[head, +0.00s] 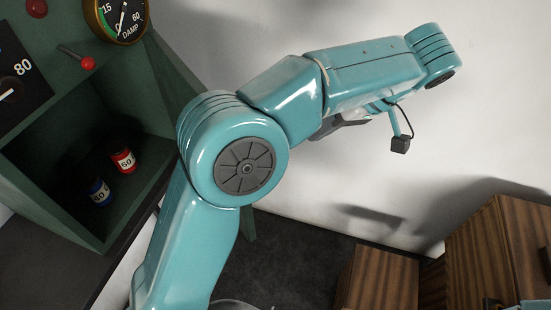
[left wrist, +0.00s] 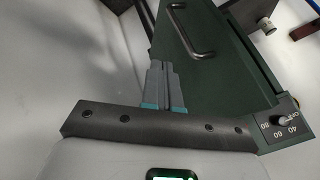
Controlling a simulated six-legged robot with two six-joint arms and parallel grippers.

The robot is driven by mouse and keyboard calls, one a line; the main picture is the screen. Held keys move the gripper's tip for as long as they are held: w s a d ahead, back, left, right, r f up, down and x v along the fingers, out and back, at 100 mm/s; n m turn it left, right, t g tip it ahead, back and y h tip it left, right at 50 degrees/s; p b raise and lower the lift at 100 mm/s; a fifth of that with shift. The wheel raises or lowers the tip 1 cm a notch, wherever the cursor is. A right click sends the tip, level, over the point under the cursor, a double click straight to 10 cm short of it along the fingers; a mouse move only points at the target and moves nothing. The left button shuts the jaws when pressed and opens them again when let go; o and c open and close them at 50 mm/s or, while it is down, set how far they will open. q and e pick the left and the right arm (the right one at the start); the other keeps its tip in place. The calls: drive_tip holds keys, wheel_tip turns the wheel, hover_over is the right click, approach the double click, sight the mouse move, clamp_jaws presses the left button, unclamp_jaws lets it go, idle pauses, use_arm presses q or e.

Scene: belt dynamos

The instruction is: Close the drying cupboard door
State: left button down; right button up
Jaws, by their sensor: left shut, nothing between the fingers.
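The green drying cupboard (head: 95,235) stands at the left of the head view, its compartment open to view. A red jar (head: 123,161) and a blue jar (head: 100,193) stand inside. A green panel, apparently its door (head: 175,62), juts out at the right, mostly hidden behind my left arm. In the left wrist view a dark green panel with a bar handle (left wrist: 203,38), apparently the door, lies beyond my left gripper (left wrist: 160,66). The gripper is shut and empty; I cannot tell whether it touches the panel. Only a small part of my right gripper (head: 510,303) shows.
A damp gauge (head: 117,17) and a red-knobbed lever (head: 88,63) are on the cupboard front. A dial (left wrist: 277,132) shows by the panel. Brown wooden boxes (head: 385,278) stand at the lower right. The pale wall behind my arm is bare.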

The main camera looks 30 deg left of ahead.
use_arm(q)
drive_tip(key=s+a+f, duration=0.4)
drive_tip(key=a+f, duration=0.3)
drive_tip(key=shift+s+a+p, duration=0.25)
drive_tip(key=shift+s+p, duration=0.1)
drive_tip(key=shift+p, duration=0.05)
use_arm(e)
drive_tip(key=shift+w+a, duration=0.2)
drive_tip(key=shift+a, duration=0.1)
drive_tip(key=shift+f, duration=0.1)
use_arm(q)
drive_tip(key=shift+s, duration=0.1)
use_arm(e)
drive_tip(key=shift+s, duration=0.1)
